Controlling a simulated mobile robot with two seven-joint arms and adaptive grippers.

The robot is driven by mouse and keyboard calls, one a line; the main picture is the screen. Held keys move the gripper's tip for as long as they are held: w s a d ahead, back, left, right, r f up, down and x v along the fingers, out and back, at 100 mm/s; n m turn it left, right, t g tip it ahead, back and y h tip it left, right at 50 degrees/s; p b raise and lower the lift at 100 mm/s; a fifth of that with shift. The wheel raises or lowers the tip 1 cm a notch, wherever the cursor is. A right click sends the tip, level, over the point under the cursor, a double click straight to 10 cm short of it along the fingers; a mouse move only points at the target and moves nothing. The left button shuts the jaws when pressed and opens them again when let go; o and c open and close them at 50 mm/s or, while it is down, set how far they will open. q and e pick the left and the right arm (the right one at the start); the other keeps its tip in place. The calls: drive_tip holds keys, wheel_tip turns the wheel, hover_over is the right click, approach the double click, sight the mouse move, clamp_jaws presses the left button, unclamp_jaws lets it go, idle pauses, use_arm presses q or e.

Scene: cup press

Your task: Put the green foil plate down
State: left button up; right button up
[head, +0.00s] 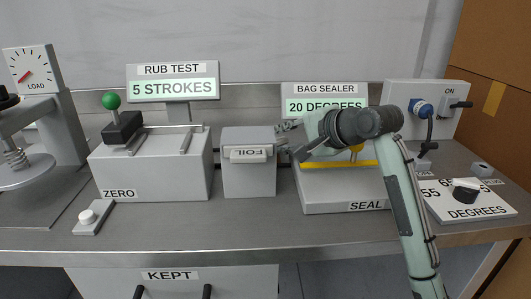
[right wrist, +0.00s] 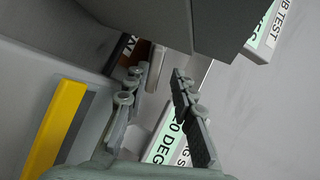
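I cannot make out a green foil plate in either view. A grey box (head: 249,180) stands in the middle of the bench. A pale bar on its front carries the word FOIL (head: 248,155) upside down. My right gripper (head: 288,142) is at the box's upper right, in front of the bag sealer (head: 330,187). In the right wrist view its two fingers (right wrist: 160,100) are spread apart, with nothing visible between them. The sealer's yellow bar (right wrist: 55,130) shows at the left there. My left gripper is not in view.
A rub tester (head: 155,170) with a green knob (head: 111,101) stands left of the box, with a dial press (head: 40,120) farther left. A degrees dial panel (head: 468,200) is at the right. The bench's front strip (head: 240,235) is clear; a drawer labelled KEPT (head: 170,275) is below.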

drive_tip(key=shift+v, duration=2.7)
